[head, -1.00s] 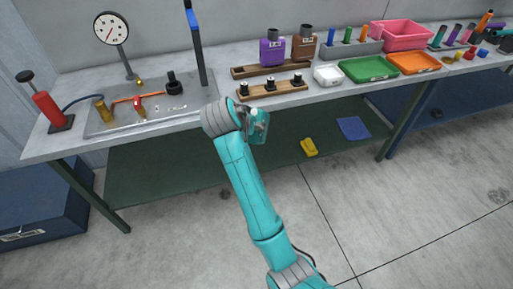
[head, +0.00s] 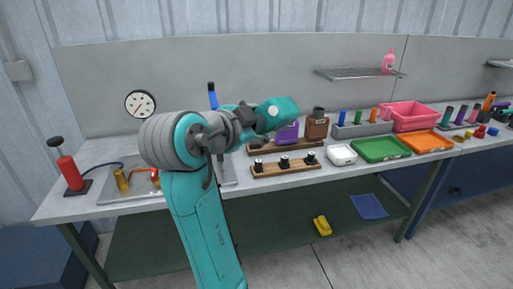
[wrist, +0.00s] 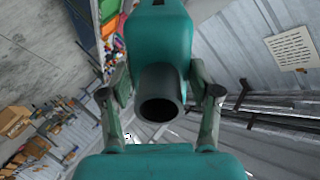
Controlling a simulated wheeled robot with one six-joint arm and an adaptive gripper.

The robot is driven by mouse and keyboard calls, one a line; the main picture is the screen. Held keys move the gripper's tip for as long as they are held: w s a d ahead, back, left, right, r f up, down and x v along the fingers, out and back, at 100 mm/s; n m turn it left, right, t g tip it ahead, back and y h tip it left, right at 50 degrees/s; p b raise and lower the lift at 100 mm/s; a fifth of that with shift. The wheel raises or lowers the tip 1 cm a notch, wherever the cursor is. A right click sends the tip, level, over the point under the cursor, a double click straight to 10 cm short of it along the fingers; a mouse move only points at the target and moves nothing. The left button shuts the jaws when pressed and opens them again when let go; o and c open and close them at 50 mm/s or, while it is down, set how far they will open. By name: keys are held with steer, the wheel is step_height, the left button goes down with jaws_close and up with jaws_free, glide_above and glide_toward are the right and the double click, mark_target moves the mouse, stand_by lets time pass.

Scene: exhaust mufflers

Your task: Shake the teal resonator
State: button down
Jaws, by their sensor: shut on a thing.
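The teal resonator (head: 280,112) is a blocky teal body with a dark round neck. My gripper (head: 250,117) is shut on it and holds it in the air in front of the bench, tipped on its side with the body to the right. In the wrist view the teal resonator (wrist: 162,40) shows its open dark neck facing the camera. The fingers of my gripper (wrist: 162,78) close on it from both sides. The exact contact spots are partly hidden.
A purple resonator (head: 288,134) and a brown one (head: 317,126) stand on a wooden rack behind. A wooden strip (head: 285,168) with several dark posts lies in front.

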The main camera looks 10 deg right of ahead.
steer(key=s+d+r+m+g+h, duration=0.1)
steer(key=s+r+m+h, duration=0.2)
steer(key=s+r+m, duration=0.8)
steer(key=s+r, duration=0.4)
steer(key=r, duration=0.1)
steer(key=shift+s+d+m, duration=0.2)
steer(key=shift+d+m, duration=0.1)
steer(key=shift+m, duration=0.1)
